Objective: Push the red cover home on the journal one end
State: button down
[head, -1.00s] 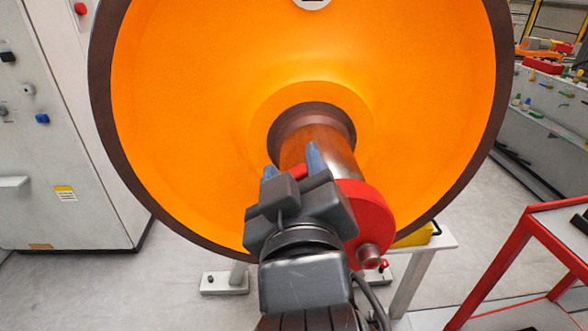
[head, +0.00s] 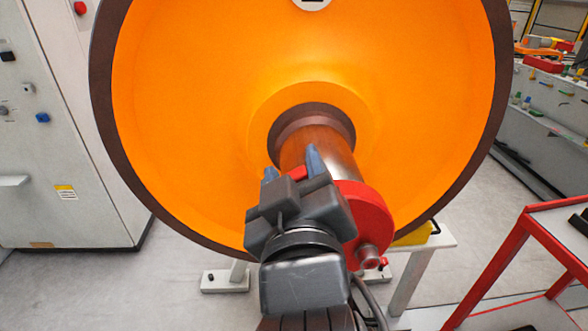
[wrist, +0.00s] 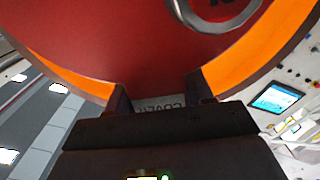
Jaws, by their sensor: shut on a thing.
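The red cover (head: 364,212) is at the near end of the journal (head: 322,149), a metal shaft standing out from the orange wheel (head: 200,110). In the head view my gripper (head: 291,168) is in front of the cover and hides much of it, with blue fingertips pointing toward the wheel. In the wrist view the cover's red face (wrist: 130,50) fills the upper middle, with a metal ring at its top right. My gripper's fingers (wrist: 158,98) there are on either side of a grey lettered part below the face, and are shut on the cover. How far the cover sits over the journal is hidden.
A grey cabinet (head: 60,130) with buttons stands at the left. A red-framed cart (head: 510,255) is at the lower right. A stand with a yellow part (head: 415,236) is below the wheel. A workbench (head: 545,110) is at the back right. Grey floor shows between them.

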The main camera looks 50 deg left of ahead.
jog(key=shift+x, duration=1.75)
jog(key=shift+c, duration=1.8)
grip_release()
jog(key=shift+b+v, duration=0.35)
jog(key=shift+v, duration=3.55)
